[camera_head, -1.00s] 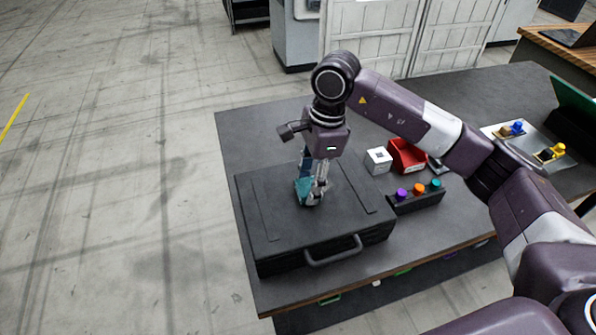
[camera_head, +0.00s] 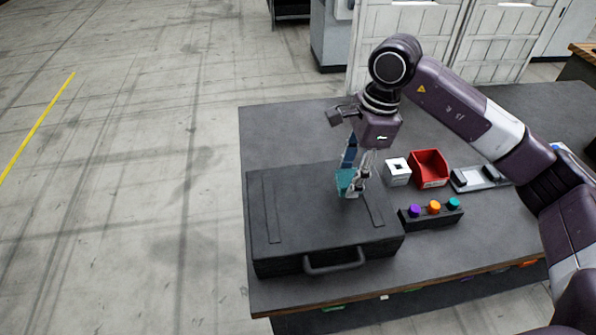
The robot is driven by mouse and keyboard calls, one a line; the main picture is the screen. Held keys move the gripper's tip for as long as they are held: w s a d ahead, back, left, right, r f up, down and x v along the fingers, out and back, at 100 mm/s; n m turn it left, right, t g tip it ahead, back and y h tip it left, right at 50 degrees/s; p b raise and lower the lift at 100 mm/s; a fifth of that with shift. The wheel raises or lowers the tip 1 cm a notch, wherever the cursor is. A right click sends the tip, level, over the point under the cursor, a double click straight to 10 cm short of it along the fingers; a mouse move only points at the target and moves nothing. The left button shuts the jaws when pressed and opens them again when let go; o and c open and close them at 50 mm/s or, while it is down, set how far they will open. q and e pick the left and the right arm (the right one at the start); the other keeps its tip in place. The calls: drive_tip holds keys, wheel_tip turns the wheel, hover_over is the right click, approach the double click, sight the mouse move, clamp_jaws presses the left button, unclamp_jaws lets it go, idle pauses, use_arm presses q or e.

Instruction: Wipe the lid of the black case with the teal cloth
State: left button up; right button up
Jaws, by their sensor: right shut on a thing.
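The black case (camera_head: 310,215) lies closed on the dark table, its handle towards the front edge. My right gripper (camera_head: 354,186) points down over the right part of the lid. It is shut on the teal cloth (camera_head: 345,181), which shows as a small bunched patch at the fingertips. The cloth is at the lid, low over its surface; I cannot tell for sure whether it touches. My left gripper is not in view.
On the table (camera_head: 290,135) right of the case stand a white box (camera_head: 397,172), a red bin (camera_head: 429,168), a black block with purple, orange and teal knobs (camera_head: 431,217) and a grey tray-like fixture (camera_head: 478,178). The table's left back is clear.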

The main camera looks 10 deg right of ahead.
drive_tip(key=shift+a+r+p, duration=0.2)
drive_tip(key=shift+r+p, duration=0.15)
drive_tip(key=shift+r, duration=1.05)
drive_tip(key=shift+d+r+p, duration=0.2)
drive_tip(key=shift+r+p, duration=0.4)
drive_tip(key=shift+r, duration=0.35)
drive_tip(key=shift+a+r, duration=0.1)
drive_tip(key=shift+r, duration=0.05)
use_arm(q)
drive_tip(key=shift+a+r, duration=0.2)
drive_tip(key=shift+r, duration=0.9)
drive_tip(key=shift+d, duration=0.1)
